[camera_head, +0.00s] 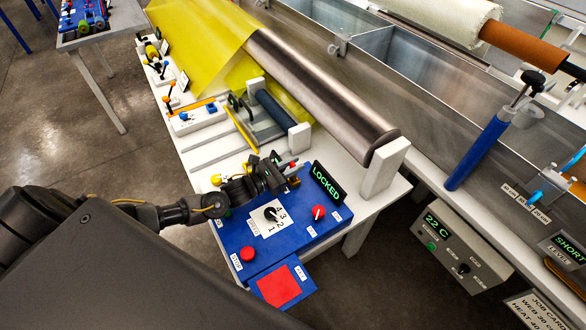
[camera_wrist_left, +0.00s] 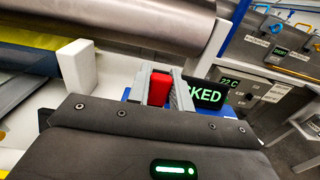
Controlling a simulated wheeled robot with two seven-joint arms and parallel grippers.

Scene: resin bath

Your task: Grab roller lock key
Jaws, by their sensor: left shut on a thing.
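The blue control box (camera_head: 262,240) carries a lit LOCKED display (camera_head: 327,182), which also shows in part in the left wrist view (camera_wrist_left: 208,95). My left gripper (camera_head: 288,173) is over the back edge of this box. In the left wrist view my left gripper (camera_wrist_left: 160,88) is shut on a red piece (camera_wrist_left: 158,90), which looks like the roller lock key. Only its red top shows between the grey fingers; its lower part is hidden. In the head view a small red bit (camera_head: 292,164) shows at the fingertips. My right gripper is not in view.
The box also has a numbered dial (camera_head: 271,214), a red knob (camera_head: 318,212) and a red button (camera_head: 247,254). A large steel roller (camera_head: 320,82) with a white end block (camera_head: 384,168) lies behind. A blue-handled tool (camera_head: 478,152) stands at right.

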